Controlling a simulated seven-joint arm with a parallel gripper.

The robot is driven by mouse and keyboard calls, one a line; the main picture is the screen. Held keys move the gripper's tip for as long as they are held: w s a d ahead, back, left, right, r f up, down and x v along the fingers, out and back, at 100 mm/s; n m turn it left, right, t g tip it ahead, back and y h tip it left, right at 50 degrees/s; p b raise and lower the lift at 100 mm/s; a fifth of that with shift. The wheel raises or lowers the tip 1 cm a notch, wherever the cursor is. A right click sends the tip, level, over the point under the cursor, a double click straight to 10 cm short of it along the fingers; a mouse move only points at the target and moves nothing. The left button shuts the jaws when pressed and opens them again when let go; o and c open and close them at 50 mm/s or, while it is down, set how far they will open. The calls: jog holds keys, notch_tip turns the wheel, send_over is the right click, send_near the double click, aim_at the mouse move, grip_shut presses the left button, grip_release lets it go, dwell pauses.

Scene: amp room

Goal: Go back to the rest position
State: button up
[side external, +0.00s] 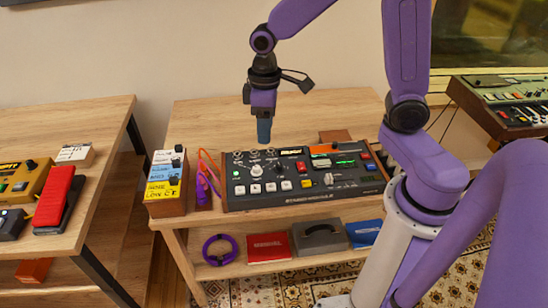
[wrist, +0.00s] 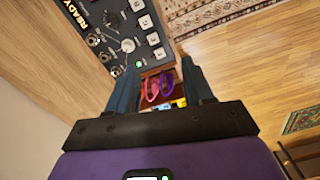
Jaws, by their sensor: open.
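My gripper (side external: 264,140) points straight down above the back left edge of the dark mixer-like console (side external: 305,190) on the wooden table (side external: 200,115). In the wrist view my two fingers (wrist: 162,82) stand apart with nothing held between them. The console (wrist: 125,45) shows at the upper left there, with knobs, buttons and the word READY. Past the fingertips, the wrist view shows a pink and purple looped item (wrist: 158,85). In the side view the side-by-side fingers overlap, so their gap is hidden.
Labelled boxes (side external: 165,185) and orange and purple cables (side external: 205,185) stand left of the console. A lower shelf holds a purple ring (side external: 220,250), a red item (side external: 268,247), a grey case (side external: 318,237) and a blue item (side external: 363,233). Air around my gripper looks clear.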

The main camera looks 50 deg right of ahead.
jog(key=s+r+n, duration=0.3)
jog(key=s+n, duration=0.3)
jog(key=s, duration=1.4)
jog(key=shift+s+r, duration=0.15)
jog(key=shift+s, duration=0.15)
